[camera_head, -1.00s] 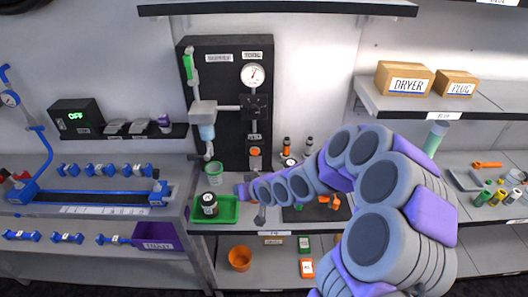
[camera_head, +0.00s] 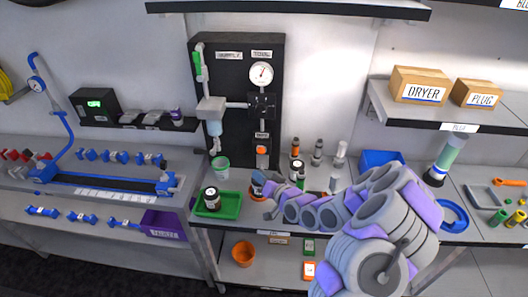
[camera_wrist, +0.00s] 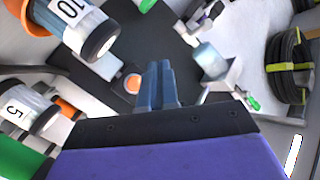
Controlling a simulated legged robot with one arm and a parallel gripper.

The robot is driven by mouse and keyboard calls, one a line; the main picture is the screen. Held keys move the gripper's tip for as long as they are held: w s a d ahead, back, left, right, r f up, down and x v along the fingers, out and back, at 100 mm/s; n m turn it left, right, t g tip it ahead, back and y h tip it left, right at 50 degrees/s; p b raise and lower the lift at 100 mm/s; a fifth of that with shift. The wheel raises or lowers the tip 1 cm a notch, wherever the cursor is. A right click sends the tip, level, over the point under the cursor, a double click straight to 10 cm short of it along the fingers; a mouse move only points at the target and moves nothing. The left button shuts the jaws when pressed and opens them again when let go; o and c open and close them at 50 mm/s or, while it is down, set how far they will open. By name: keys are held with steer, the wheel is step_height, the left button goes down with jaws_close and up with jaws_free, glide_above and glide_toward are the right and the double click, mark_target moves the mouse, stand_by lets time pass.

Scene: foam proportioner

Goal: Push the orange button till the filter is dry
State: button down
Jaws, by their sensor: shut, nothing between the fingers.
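The orange button (camera_head: 262,150) is low on the black wall panel (camera_head: 237,60). In the head view my gripper (camera_head: 257,178) is below the button. A light-blue clear cup (camera_head: 214,128), perhaps the filter housing, hangs on the panel's left and also shows in the wrist view (camera_wrist: 210,60). I cannot tell whether it is wet inside.
A round gauge (camera_head: 262,74) is above the button. A green tray (camera_head: 226,207) with a dark jar (camera_head: 211,198) is left of my gripper.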

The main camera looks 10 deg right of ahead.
mark_target(261, 150)
steer(key=w+d, duration=0.1)
steer(key=w, duration=0.1)
steer(key=w+d, duration=0.1)
steer(key=w, duration=0.1)
steer(key=shift+d, duration=0.15)
steer(key=shift+w, duration=1)
steer(key=shift+w+a+p, duration=0.2)
steer(key=shift+w+p, duration=0.3)
steer(key=shift+w, duration=0.45)
steer(key=shift+w+d, duration=0.2)
steer(key=shift+w, duration=0.05)
steer(key=shift+d, duration=0.4)
